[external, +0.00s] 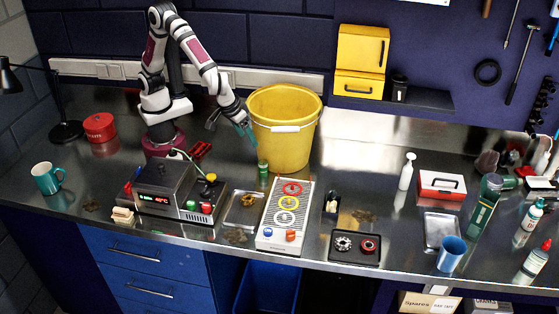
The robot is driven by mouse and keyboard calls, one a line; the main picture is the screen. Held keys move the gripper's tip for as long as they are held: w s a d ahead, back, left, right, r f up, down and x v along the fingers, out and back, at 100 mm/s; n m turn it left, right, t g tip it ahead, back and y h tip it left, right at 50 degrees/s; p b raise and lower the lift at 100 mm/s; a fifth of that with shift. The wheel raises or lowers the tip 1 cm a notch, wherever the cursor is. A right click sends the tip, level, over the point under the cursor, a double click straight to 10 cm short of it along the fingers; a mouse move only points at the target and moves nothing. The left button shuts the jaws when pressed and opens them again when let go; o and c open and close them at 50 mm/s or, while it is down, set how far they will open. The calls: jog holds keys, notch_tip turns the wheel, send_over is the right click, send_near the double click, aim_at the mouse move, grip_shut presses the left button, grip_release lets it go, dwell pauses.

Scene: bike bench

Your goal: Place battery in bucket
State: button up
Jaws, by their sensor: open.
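A small green cylinder (263,168), which looks like the battery, stands upright on the metal bench just in front of the yellow bucket (288,152). The bucket is large, with a white grip on its handle and its mouth facing up. Its inside bottom is hidden. My gripper (250,138) is open and points down at the left side of the bucket, above and slightly left of the green cylinder. The gripper appears apart from the cylinder, with nothing visible between its fingers.
A panel with coloured rings (285,218) lies in front of the cylinder. A dark box with a display (165,188) stands to the left, with a metal tray (243,209) between them. A teal mug (46,178) is far left.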

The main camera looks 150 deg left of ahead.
aim_at(262, 163)
jog(key=shift+n, duration=0.4)
jog(key=x, duration=1.6)
jog(key=shift+a+f, duration=0.15)
jog(key=shift+f, duration=0.1)
jog(key=shift+r, duration=0.1)
grip_shut()
